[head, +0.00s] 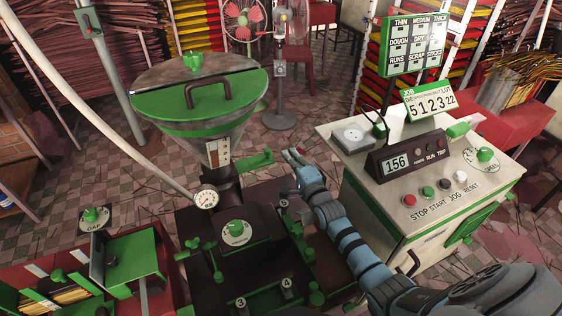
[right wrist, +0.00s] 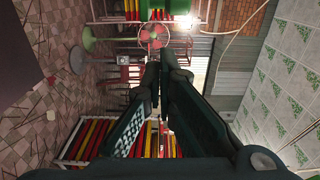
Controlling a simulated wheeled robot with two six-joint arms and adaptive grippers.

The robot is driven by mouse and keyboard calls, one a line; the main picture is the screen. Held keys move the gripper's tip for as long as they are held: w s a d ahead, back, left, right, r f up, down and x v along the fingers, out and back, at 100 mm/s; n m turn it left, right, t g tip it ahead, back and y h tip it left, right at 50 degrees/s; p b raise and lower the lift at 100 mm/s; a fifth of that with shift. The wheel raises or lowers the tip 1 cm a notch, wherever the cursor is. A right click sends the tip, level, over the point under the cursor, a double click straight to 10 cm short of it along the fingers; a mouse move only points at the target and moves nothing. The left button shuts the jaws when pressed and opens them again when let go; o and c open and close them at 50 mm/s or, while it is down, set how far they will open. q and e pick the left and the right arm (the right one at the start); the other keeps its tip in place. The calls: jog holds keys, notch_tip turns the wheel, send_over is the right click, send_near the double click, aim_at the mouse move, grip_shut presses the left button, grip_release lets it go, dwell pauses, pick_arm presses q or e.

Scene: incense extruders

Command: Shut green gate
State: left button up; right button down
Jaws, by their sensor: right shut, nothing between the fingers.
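A green handle (head: 256,160), which looks like the gate's, sticks out to the right from the dark neck below the green-lidded hopper (head: 205,100). I cannot tell whether the gate is open or shut. My right gripper (head: 292,155) is to the right of the handle's end, with a small gap between them in the head view. It is shut and empty. Its dark fingers (right wrist: 160,62) also show in the right wrist view, where the handle cannot be made out. My left gripper is not in view.
A control cabinet (head: 385,205) with buttons and a display stands to the right of my right arm. The dark machine body (head: 240,265) with green knobs lies below the hopper. A pedestal fan (head: 243,20) stands behind, and tiled floor (head: 300,135) is open between.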

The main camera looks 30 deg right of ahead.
aim_at(266, 162)
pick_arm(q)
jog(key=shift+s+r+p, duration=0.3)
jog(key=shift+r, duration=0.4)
pick_arm(e)
jog(key=shift+w+a+r, duration=0.1)
jog(key=shift+a+r, duration=0.2)
jog(key=shift+a, duration=0.25)
jog(key=shift+a+r, duration=0.3)
jog(key=shift+a, duration=0.2)
jog(key=a+p, duration=0.2)
jog(key=a, duration=0.3)
jog(key=shift+w+a+r, duration=0.1)
jog(key=shift+w+a, duration=0.05)
jog(key=shift+a, duration=0.3)
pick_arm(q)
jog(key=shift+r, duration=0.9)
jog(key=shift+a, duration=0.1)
